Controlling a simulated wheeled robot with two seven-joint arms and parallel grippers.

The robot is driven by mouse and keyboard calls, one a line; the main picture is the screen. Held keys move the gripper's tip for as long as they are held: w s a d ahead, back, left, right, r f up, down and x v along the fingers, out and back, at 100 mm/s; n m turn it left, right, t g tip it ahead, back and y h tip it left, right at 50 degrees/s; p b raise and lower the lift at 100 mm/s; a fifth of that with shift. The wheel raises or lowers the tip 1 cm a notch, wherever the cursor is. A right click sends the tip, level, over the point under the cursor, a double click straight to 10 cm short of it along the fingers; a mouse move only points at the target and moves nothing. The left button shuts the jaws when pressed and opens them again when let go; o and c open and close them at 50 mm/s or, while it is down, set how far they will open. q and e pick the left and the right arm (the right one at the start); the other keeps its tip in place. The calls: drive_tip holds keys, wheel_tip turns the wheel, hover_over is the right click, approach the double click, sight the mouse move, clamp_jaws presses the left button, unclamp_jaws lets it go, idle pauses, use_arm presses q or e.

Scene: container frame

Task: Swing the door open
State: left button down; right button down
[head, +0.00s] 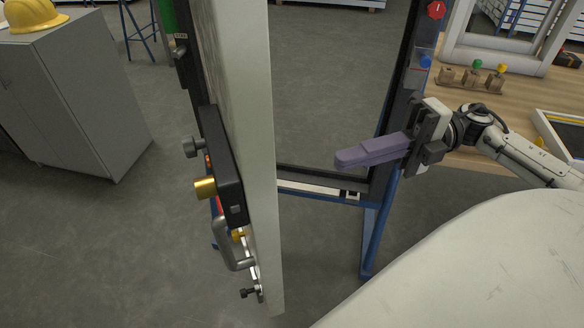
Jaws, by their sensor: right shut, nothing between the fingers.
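The door (262,160) shows nearly edge-on in the middle of the head view, swung well out from its dark frame (393,120). On its left face are a black lock box (222,165) with a brass knob (205,188), a dark knob (193,147) and a grey curved handle (229,246). My right gripper (345,160) is shut and empty. It points left across the frame opening, to the right of the door and apart from it. My left gripper is not in view.
A grey cabinet (70,90) with a yellow hard hat (33,15) stands at the left. A wooden table (520,92) at the right carries small coloured knobs and a grey frame. Blue legs (372,235) support the door frame. Floor beyond the opening is clear.

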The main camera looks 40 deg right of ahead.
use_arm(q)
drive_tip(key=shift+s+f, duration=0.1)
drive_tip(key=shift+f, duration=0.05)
use_arm(e)
drive_tip(key=x, duration=1)
